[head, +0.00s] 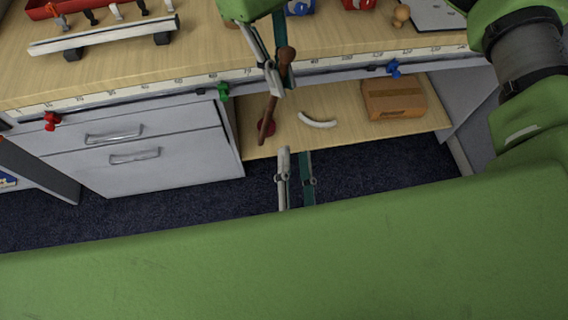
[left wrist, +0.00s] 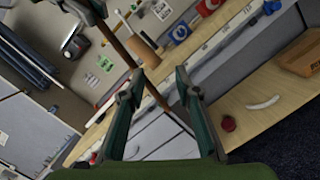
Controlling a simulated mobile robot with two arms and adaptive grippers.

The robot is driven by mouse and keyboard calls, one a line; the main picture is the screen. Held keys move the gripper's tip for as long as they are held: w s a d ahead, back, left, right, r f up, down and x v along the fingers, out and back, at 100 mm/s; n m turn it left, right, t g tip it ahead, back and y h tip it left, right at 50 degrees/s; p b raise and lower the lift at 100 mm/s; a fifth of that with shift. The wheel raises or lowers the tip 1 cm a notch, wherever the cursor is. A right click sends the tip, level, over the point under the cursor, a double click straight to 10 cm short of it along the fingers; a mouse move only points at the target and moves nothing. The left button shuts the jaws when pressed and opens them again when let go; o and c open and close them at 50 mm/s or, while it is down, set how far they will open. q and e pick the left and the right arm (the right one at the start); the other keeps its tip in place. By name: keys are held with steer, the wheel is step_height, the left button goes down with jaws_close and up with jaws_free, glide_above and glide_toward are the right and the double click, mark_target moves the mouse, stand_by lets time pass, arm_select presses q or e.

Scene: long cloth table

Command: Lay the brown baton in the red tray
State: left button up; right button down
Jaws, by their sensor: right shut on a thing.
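The brown baton (head: 269,112) is in my right gripper (head: 273,90), held in the air near the table's front edge. It is tilted, with its thick knob end up and its thin end pointing down, over the lower shelf in the picture. The baton (left wrist: 126,50) also crosses the left wrist view, beyond the left fingers. My left gripper (head: 294,153) is open and empty, below the baton in the head view. The red tray (head: 42,13) is at the back left of the tabletop, partly cut off by the picture's edge.
A pale rack (head: 105,35) stands in front of the red tray. Coloured clamps sit along the table's front edge. The lower shelf holds an orange-brown box (head: 393,98), a white curved piece (head: 318,121) and a red round thing (head: 267,127). The tabletop's front middle is mostly clear.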

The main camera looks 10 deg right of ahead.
mark_target(272, 114)
arm_select(q)
step_height(272, 114, up, 4)
steer(key=s+a+n+g+y, duration=0.1)
steer(key=s+a+n+y, duration=0.15)
steer(key=n, duration=0.45)
steer(key=shift+n, duration=0.3)
steer(key=w, duration=1.2)
steer(key=shift+a+r, duration=0.15)
steer(key=shift+r, duration=0.05)
steer(key=shift+s, duration=0.1)
jaws_close()
arm_select(e)
steer(key=c, duration=2)
jaws_free()
steer(key=shift+c, duration=0.2)
